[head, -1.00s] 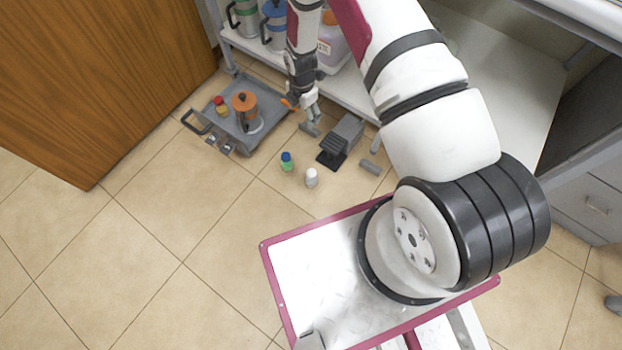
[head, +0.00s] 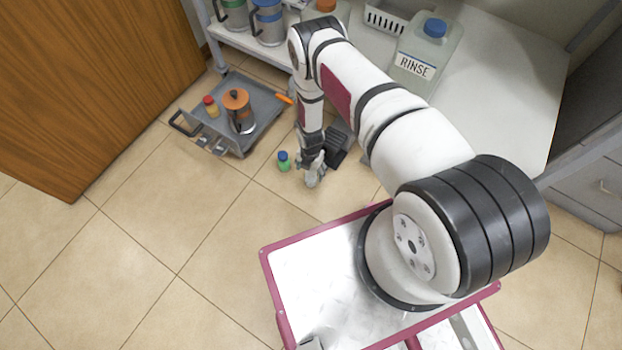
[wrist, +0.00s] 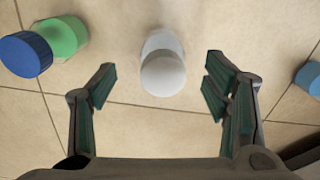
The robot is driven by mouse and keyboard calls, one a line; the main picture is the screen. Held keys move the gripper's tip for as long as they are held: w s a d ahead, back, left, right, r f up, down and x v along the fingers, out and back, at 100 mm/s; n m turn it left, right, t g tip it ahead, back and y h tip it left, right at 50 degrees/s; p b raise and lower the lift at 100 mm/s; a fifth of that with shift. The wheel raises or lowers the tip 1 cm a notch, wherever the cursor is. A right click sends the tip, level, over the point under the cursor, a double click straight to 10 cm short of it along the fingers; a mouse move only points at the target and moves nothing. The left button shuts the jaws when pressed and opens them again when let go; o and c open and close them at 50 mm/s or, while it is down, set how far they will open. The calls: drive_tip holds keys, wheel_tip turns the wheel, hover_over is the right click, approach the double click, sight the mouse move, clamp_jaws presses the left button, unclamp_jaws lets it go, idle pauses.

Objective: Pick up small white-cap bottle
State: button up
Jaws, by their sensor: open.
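The small white-cap bottle (wrist: 163,65) stands on the tiled floor in the wrist view, seen from above with its cap towards me. It lies between the lines of my gripper's two fingers (wrist: 160,92), just ahead of the fingertips and apart from them. My gripper is open and empty. In the head view my gripper (head: 312,178) is low over the floor and hides most or all of the white-cap bottle. A green bottle with a blue cap (head: 283,161) stands just left of it. That bottle also shows at the upper left of the wrist view (wrist: 62,38).
A grey tray cart (head: 262,84) with an orange-lidded metal pot (head: 238,110) and a small red-capped bottle (head: 211,106) stands to the left. A dark grey device (head: 338,146) is behind my gripper. A white shelf unit (head: 490,90) holds a RINSE jug (head: 425,55). Floor in front is clear.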

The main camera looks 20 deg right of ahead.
drive_tip(key=shift+s+d+f+b, duration=0.1)
drive_tip(key=shift+f+b, duration=0.7)
drive_tip(key=shift+f, duration=0.8)
drive_tip(key=shift+d+f+b, duration=0.1)
drive_tip(key=shift+f+b, duration=0.65)
drive_tip(key=shift+f, duration=0.8)
drive_tip(key=shift+c, duration=0.5)
drive_tip(key=c, duration=1.3)
